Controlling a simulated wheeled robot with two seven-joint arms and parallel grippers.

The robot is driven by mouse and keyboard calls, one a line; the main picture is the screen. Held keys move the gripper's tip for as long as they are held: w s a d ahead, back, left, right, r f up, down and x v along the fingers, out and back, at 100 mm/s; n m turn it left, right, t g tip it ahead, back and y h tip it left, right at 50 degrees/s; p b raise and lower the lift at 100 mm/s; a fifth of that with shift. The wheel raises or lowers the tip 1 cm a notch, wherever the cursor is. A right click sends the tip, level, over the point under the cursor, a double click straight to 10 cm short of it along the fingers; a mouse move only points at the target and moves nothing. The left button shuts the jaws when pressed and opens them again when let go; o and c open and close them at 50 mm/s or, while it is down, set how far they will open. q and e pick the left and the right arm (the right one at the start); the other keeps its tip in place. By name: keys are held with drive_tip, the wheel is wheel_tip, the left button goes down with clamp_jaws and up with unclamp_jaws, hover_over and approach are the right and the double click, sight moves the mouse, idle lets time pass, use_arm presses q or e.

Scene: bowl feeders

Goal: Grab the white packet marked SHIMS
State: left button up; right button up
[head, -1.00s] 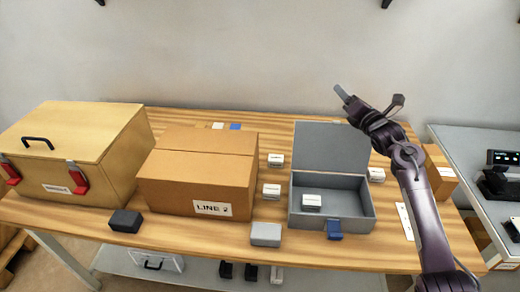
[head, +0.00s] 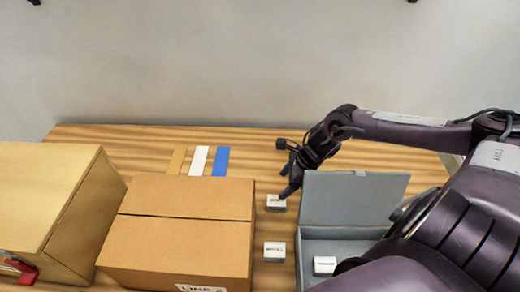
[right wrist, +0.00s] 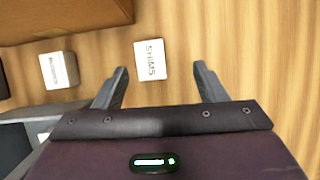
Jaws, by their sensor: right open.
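The white packet marked SHIMS (right wrist: 151,61) lies on the wooden table. In the right wrist view it sits near and between the fingertips of my right gripper (right wrist: 160,69), with clear gaps at both sides. My right gripper is open and empty. In the head view the far white packet (head: 276,203) lies just below the right gripper's fingertips (head: 288,183), between the cardboard box and the grey case. Its print is too small to read there. My left gripper is not in view.
A second white packet (head: 274,251) lies nearer, also seen in the right wrist view (right wrist: 59,70). The cardboard box (head: 180,240) stands left. The open grey case (head: 345,197) stands right, with a packet (head: 324,265) inside. Coloured strips (head: 199,160) lie behind the box.

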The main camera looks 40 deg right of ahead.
sight(277, 200)
drive_tip(key=shift+s+a+f+g, duration=0.2)
drive_tip(key=shift+s+f+g, duration=0.2)
drive_tip(key=shift+s+f, duration=0.3)
drive_tip(key=shift+w+a+f, duration=0.1)
drive_tip(key=shift+a+f, duration=0.1)
drive_tip(key=shift+f, duration=0.3)
drive_tip(key=shift+p+x, duration=1.15)
drive_tip(key=shift+x, duration=0.85)
drive_tip(key=shift+w+a+f, duration=0.1)
drive_tip(key=shift+w+f, duration=0.1)
drive_tip(key=shift+f, duration=0.5)
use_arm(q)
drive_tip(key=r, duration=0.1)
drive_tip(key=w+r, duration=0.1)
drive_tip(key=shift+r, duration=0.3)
